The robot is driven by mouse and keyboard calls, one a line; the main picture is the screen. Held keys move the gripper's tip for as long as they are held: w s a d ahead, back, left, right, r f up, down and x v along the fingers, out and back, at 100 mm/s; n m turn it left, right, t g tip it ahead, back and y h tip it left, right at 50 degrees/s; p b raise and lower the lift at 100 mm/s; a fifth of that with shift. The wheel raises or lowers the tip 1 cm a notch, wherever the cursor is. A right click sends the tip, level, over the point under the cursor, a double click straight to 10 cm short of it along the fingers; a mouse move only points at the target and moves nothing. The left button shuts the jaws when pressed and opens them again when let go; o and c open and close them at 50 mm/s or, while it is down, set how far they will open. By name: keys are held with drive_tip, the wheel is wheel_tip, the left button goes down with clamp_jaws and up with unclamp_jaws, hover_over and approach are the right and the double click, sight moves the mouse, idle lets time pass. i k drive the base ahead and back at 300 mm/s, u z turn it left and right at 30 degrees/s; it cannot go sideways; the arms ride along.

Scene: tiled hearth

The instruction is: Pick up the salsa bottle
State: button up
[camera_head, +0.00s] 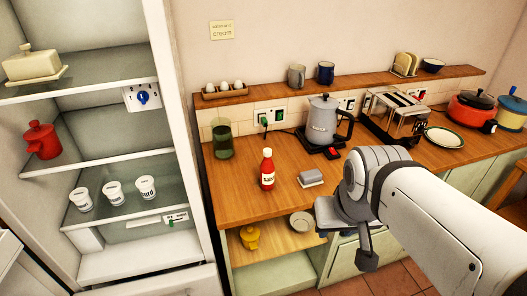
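The salsa bottle (267,172) looks to be the red bottle with a white cap and a pale label. It stands upright on the wooden counter, left of the small grey block, with nothing touching it. My gripper (346,238) is at the end of my white arm, lower right of the bottle and clear of it, in front of the counter's front edge. Its two fingers look spread apart, with nothing seen between them. The inner faces of the fingers are partly hidden.
A grey lidded block (310,178) lies right of the bottle. A green glass (222,140) and a kettle (323,120) stand behind. A toaster (396,112) and red pot (470,108) are farther right. An open fridge (183,120) borders the left. Counter in front of the bottle is clear.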

sight(267, 168)
drive_tip(key=i, duration=0.9)
